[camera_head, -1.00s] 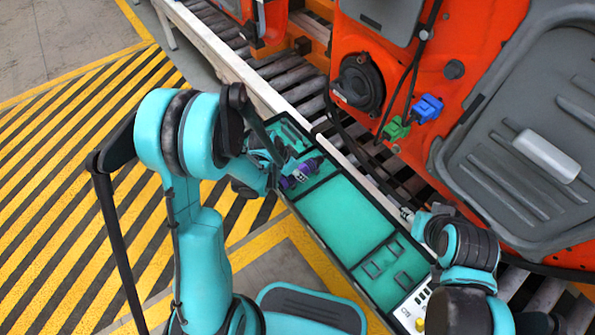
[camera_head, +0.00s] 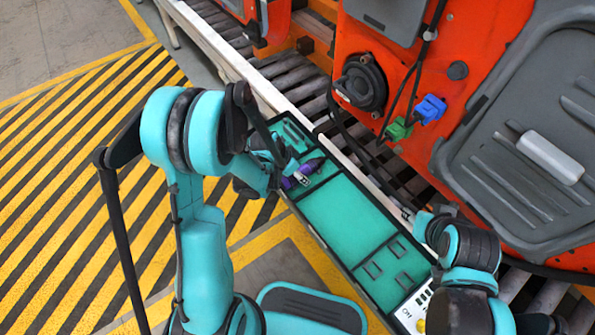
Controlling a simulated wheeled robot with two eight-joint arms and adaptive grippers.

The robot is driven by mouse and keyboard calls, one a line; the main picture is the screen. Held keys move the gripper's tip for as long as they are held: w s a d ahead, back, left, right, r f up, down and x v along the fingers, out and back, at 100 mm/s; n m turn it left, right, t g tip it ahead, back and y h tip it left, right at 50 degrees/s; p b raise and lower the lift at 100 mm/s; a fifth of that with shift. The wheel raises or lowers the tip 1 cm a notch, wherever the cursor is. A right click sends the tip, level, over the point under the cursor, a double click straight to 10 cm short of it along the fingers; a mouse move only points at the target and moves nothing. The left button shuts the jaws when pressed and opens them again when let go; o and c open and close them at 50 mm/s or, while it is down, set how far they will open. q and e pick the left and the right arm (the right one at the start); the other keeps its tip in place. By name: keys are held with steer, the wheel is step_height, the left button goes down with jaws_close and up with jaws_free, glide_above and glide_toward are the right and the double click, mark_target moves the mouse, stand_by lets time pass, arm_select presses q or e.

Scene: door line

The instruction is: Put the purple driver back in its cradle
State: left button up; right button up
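The purple driver (camera_head: 312,166) lies at a slant at the far-left part of the teal-lined tray (camera_head: 345,213), partly covered by my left gripper. My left gripper (camera_head: 297,178) is at the driver, its grey tip overlapping it. Its fingers are too small and covered to show whether they grip it. The driver's cradle is not clearly made out; teal recessed shapes (camera_head: 291,134) show behind the gripper, and raised holders (camera_head: 372,269) stand toward the tray's near right end. My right gripper (camera_head: 407,213) is beside the tray's right edge, away from the driver; its fingers are unclear.
An orange door (camera_head: 455,70) with a grey panel, a black speaker (camera_head: 361,83), and blue (camera_head: 430,108) and green (camera_head: 399,129) connectors stands right of the tray. A roller conveyor (camera_head: 290,75) runs behind. A white box with buttons (camera_head: 413,309) sits at the tray's near end.

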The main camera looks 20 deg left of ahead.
arm_select(q)
steer(key=v, duration=1.2)
steer(key=s+r+n+t+y, duration=0.3)
steer(key=s+r+n, duration=0.4)
steer(key=s, duration=0.5)
step_height(320, 180, up, 2)
steer(key=shift+s+d+r+n, duration=0.1)
steer(key=shift+s+d+n, duration=0.2)
steer(key=shift+s+d, duration=0.1)
